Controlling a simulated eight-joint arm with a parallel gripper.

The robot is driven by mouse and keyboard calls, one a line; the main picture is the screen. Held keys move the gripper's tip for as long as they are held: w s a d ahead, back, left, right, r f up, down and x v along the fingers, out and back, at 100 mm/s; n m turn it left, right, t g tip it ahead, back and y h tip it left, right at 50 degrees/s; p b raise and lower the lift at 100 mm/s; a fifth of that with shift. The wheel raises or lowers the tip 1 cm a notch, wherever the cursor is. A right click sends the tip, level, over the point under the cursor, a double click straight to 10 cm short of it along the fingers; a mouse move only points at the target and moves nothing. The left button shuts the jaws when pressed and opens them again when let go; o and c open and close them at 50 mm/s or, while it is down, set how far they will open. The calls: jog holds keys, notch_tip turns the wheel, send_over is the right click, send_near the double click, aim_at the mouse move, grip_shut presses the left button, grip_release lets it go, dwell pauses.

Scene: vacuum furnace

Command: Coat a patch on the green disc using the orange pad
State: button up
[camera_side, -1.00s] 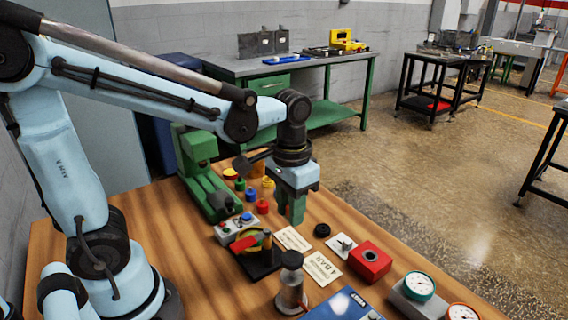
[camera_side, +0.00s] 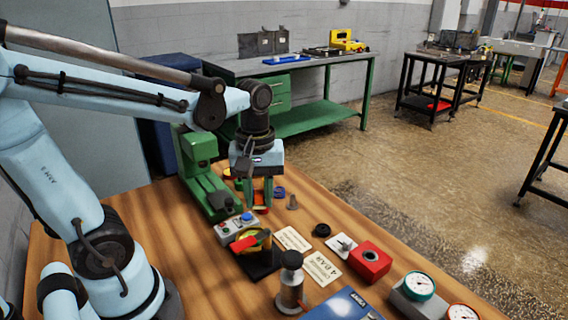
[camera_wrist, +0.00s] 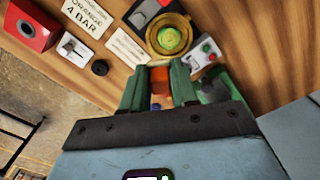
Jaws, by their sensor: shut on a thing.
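The pad (camera_side: 261,208) shows between the fingertips in the side view, partly hidden. The green disc (camera_wrist: 171,39) sits inside a yellow ring on a black base, ahead of the fingers and apart from them. In the side view, the disc's holder (camera_side: 262,260) is nearer the camera than my gripper, with a red part in front.
A control box (camera_side: 236,226) and green machine (camera_side: 206,185) are left.

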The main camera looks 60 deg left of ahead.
jog(key=shift+s+a+f+n, duration=0.35)
jog(key=shift+a+f+n, duration=0.1)
jog(key=shift+f+n, duration=0.55)
jog(key=shift+s+a+f+n, duration=0.4)
jog(key=shift+f+n, duration=0.4)
jog(key=shift+n, duration=0.35)
jog(key=shift+s+a+f+n, duration=0.3)
jog(key=shift+a+f+n, duration=0.15)
jog(key=shift+f+n, duration=0.55)
jog(key=shift+d+f, duration=0.35)
jog(key=shift+f, duration=0.25)
jog(key=shift+d+f, duration=0.3)
jog(key=shift+f, duration=0.3)
grip_shut()
jog(key=shift+w+d, duration=0.1)
jog(key=shift+d, duration=1.4)
jog(key=a, duration=0.4)
jog(key=shift+a, duration=0.15)
notch_tip(320, 180, up, 8)
jog(key=shift+r, duration=0.15)
